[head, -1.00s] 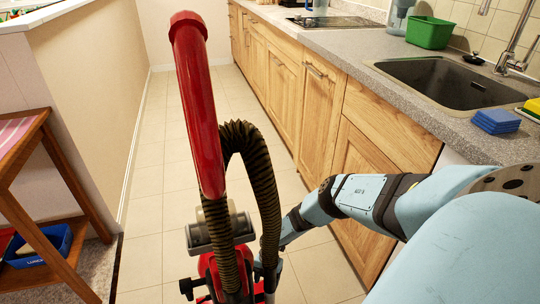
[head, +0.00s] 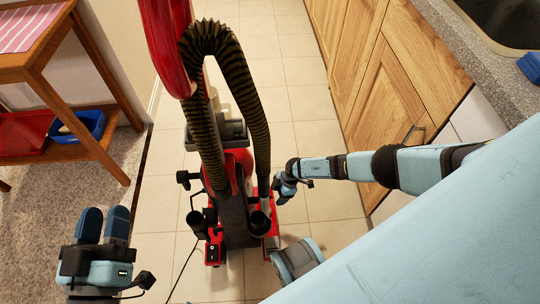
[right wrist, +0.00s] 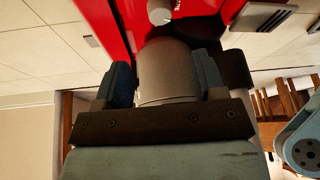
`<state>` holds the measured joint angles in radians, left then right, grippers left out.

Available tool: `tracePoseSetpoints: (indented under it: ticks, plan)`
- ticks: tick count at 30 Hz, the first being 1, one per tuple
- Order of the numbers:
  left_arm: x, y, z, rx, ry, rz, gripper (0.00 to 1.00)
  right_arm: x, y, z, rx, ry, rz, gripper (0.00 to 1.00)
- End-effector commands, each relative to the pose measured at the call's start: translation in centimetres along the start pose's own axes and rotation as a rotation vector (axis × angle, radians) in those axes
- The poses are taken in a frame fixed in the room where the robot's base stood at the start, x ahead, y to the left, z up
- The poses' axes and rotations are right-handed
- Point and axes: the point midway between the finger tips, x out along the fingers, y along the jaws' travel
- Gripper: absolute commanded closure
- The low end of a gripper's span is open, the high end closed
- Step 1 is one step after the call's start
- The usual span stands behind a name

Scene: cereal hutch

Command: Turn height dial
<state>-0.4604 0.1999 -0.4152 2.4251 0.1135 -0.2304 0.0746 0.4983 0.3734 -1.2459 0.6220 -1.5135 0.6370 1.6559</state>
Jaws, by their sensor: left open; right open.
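A red upright vacuum cleaner (head: 238,165) with a ribbed black hose stands on the tiled floor in the middle of the head view. A small round light-grey knob (right wrist: 160,12), which looks like the height dial, shows on its red body at the top of the right wrist view. My right gripper (head: 281,188) is at the cleaner's right side. In the right wrist view its blue-padded fingers (right wrist: 162,75) are apart, with a grey rounded part between them; I cannot tell whether they touch it. The knob lies beyond the fingertips. My left gripper (head: 103,222) is open and empty, left of the cleaner.
A wooden side table (head: 75,88) with a blue bin (head: 88,126) on its lower shelf stands at the left. Wooden cabinets (head: 385,110) and a grey counter (head: 485,55) line the right. A dark cord (head: 183,265) lies on the floor. Tiles behind the cleaner are clear.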

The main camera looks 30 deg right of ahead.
Motion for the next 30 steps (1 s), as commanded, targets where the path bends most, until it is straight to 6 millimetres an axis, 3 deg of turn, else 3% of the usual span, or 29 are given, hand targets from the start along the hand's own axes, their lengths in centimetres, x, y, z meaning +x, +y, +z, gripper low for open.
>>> tracePoseSetpoints:
  ticks: [1,12,21,30]
  plan:
    - [-0.1,0.0,1.0,-0.004,0.007,0.013,0.57,1.6,0.0,0.3,-0.001,0.001,0.0,0.36]
    - [-0.7,-1.2,9.0,0.001,-0.252,0.042,0.57,7.3,0.1,0.3,-0.002,0.002,0.0,0.36]
    - [0.7,-3.2,7.9,0.248,-0.105,0.062,0.57,11.0,0.1,0.2,-0.002,0.002,0.0,0.36]
    - [1.1,-3.7,7.1,0.337,-0.051,0.066,0.57,11.9,0.0,0.0,-0.001,0.002,0.0,0.36]
